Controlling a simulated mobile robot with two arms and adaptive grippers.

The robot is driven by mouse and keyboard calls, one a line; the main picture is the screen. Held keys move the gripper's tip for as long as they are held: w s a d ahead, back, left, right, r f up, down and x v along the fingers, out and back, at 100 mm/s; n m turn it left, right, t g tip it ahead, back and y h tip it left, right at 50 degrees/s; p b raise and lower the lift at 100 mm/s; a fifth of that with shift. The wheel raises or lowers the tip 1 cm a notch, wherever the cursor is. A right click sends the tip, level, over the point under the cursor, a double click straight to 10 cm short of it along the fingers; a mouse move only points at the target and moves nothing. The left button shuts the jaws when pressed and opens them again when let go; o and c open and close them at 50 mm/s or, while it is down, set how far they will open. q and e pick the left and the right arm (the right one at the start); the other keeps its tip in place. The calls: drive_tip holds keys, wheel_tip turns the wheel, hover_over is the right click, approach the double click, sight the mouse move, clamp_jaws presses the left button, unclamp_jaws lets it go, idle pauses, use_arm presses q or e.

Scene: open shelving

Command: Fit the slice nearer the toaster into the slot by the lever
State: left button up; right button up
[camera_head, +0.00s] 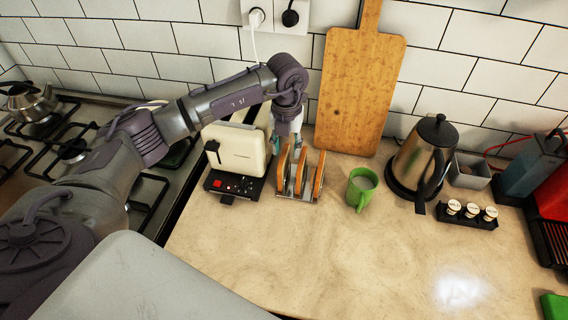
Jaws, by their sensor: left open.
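The cream toaster (236,151) stands at the counter's left edge, with a dark lever (211,147) on its left end and a black panel with a red button at its base. A small rack (298,196) stands just right of the toaster, holding upright brown slices. The slice nearer the toaster (283,168) stands at the rack's left side. My left gripper (286,144) is open and points down at the top of this slice; whether they touch cannot be told. My right gripper is out of view.
A green mug (361,187) stands right of the rack. A wooden board (358,90) leans on the tiled wall behind. A kettle (424,158) and a jar holder (467,216) stand farther right.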

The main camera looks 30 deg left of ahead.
sight(284, 153)
use_arm(q)
drive_tip(key=f+p, duration=0.1)
drive_tip(key=f, duration=0.1)
drive_tip(key=a+f+p, duration=0.1)
drive_tip(key=f, duration=0.1)
drive_tip(key=shift+f, duration=0.4)
drive_tip(key=shift+w, duration=0.1)
drive_tip(key=shift+d, duration=0.1)
drive_tip(key=shift+c, duration=0.6)
clamp_jaws()
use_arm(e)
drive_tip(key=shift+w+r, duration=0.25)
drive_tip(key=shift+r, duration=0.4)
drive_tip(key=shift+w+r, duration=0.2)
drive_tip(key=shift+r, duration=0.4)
